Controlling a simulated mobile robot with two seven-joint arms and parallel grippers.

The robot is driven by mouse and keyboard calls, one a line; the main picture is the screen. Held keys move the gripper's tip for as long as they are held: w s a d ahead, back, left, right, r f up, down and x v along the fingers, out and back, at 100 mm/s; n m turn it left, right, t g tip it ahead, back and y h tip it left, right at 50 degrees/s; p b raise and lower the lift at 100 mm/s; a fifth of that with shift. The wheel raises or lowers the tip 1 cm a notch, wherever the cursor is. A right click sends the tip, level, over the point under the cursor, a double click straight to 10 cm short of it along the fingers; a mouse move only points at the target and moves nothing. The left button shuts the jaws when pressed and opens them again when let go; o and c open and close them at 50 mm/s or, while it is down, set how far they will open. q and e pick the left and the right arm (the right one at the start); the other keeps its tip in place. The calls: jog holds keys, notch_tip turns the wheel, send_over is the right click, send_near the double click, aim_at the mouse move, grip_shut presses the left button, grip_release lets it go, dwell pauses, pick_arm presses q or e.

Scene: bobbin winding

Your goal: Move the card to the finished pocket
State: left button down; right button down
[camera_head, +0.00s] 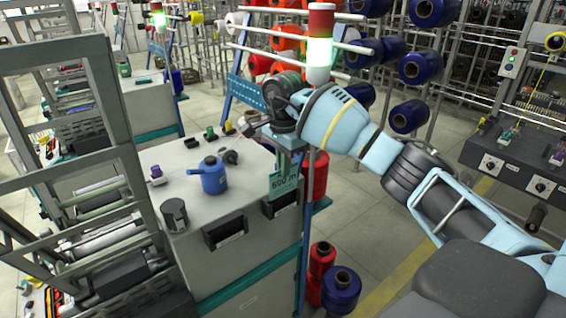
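The card (284,185) is teal-green with "600 m" on it, at the front right of the grey cabinet. Its lower edge is at the mouth of the right black pocket (281,207); I cannot tell how far inside it is. My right gripper (291,160) points down directly above the card, its fingers at the card's upper edge. The grip itself is too small and dark to make out. Another black pocket (225,231) is to the left on the same cabinet face. I cannot read which pocket is the finished one. My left gripper is out of view.
The grey cabinet top (190,215) carries a blue can (209,178), a dark cup (174,215) and small coloured pieces. Red (321,258) and blue (341,288) spools stand on the floor right of the cabinet.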

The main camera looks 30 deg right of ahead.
aim_at(283, 195)
jog(key=shift+f, duration=0.85)
jog(key=shift+f+b, duration=0.3)
jog(key=shift+f, duration=0.4)
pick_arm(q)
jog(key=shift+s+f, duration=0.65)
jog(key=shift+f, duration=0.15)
pick_arm(e)
jog(key=shift+f, duration=0.6)
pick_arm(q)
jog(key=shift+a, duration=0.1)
pick_arm(e)
jog(key=shift+f, duration=0.1)
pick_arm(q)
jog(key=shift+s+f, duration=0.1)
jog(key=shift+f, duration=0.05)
pick_arm(e)
jog(key=shift+f, duration=0.35)
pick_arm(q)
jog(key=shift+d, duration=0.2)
pick_arm(e)
jog(key=c, duration=1.6)
grip_release()
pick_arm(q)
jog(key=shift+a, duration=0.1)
pick_arm(e)
jog(key=shift+o, duration=0.3)
